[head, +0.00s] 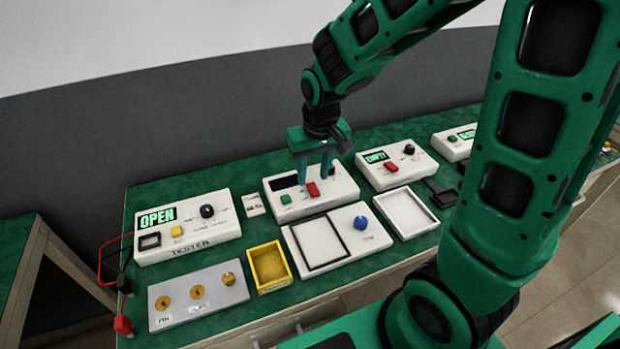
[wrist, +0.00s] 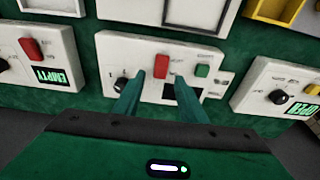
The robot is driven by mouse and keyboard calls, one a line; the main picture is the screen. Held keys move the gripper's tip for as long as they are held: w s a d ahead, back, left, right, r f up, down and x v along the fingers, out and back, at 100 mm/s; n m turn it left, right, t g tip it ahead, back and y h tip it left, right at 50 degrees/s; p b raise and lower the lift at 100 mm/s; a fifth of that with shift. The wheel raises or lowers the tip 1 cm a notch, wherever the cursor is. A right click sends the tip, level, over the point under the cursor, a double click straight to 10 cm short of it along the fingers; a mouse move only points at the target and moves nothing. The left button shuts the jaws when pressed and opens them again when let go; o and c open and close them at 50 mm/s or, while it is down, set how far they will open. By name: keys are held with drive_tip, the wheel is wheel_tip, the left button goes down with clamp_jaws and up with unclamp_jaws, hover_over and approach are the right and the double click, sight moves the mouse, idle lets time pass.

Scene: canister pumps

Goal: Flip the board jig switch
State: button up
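A white box with a red switch (head: 313,189), a green button (head: 286,199) and a dark display stands in the middle of the bench. Its lettering is too small to read, so I cannot tell whether it is the board jig. My gripper (head: 315,178) points down over this box. In the wrist view, its two fingers (wrist: 159,80) are apart, with the red switch (wrist: 161,65) between and just beyond the tips. The gripper is open and holds nothing. I cannot tell whether a finger touches the switch or the box.
A tester reading OPEN (head: 205,237) stands left. A box reading EMPTY (head: 421,160) with another red switch stands right. In front are a white box with a black frame and blue knob (head: 360,223), a yellow tray (head: 253,264), a white tray (head: 433,217) and a grey plate (head: 185,312).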

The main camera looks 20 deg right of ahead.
sight(315, 192)
wheel_tip(315, 192, up, 8)
drive_tip(key=s, duration=0.1)
drive_tip(key=shift+f, duration=0.2)
drive_tip(key=shift+s, duration=0.15)
drive_tip(key=s+d+m+g, duration=0.1)
drive_tip(key=s+d+m, duration=0.2)
drive_tip(key=s+d, duration=0.5)
drive_tip(key=s+d+m+g, duration=0.1)
drive_tip(key=s+d+m, duration=0.2)
drive_tip(key=s+d, duration=0.6)
drive_tip(key=s+r, duration=0.1)
drive_tip(key=s, duration=0.4)
drive_tip(key=shift+d, duration=0.1)
drive_tip(key=shift+w+f, duration=0.3)
drive_tip(key=shift+w, duration=0.3)
